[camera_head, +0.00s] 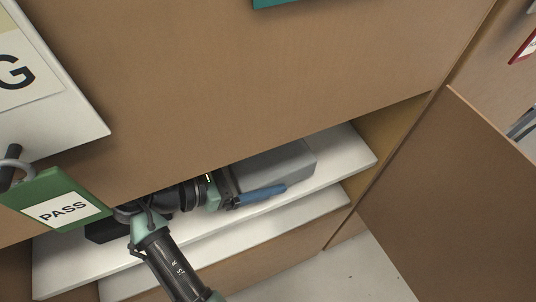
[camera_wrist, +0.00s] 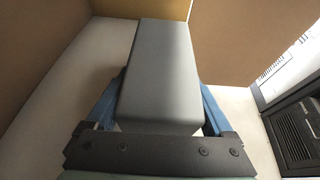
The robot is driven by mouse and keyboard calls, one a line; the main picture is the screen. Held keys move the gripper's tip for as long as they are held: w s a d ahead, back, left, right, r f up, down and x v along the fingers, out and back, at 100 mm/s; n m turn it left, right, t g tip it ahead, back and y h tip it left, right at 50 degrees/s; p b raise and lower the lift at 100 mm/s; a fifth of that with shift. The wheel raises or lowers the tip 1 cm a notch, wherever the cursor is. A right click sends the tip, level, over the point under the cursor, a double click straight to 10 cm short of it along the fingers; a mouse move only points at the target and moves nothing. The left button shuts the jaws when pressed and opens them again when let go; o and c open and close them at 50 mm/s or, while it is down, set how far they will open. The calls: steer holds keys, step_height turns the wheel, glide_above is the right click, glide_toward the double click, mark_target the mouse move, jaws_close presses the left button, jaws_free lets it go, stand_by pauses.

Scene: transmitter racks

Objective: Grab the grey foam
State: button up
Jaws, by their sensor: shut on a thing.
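The grey foam (camera_head: 278,167) is a long grey block lying on a white shelf inside a brown cabinet. It fills the middle of the wrist view (camera_wrist: 155,75), pointing away from me. My gripper (camera_head: 262,190) reaches into the shelf opening from the left, with a blue finger along the near side of the foam. In the wrist view my gripper (camera_wrist: 160,112) has one blue finger on each side of the foam, shut on its near end. The foam appears to rest on the shelf or just above it; I cannot tell which. The far finger is hidden in the head view.
The white shelf (camera_head: 345,160) lies under a large brown panel (camera_head: 270,70), close above my arm. A green PASS tag (camera_head: 58,204) hangs at the left. A black vented unit (camera_wrist: 296,135) stands at the right in the wrist view. A brown panel (camera_head: 450,200) stands at the right.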

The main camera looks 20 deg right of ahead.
steer(key=s+a, duration=0.1)
steer(key=s, duration=0.1)
steer(key=s+a, duration=0.2)
steer(key=shift+s+a, duration=0.2)
steer(key=s+a+p, duration=0.4)
steer(key=s+p, duration=0.2)
steer(key=p, duration=0.8)
steer(key=shift+s+a, duration=0.2)
steer(key=shift+a, duration=0.15)
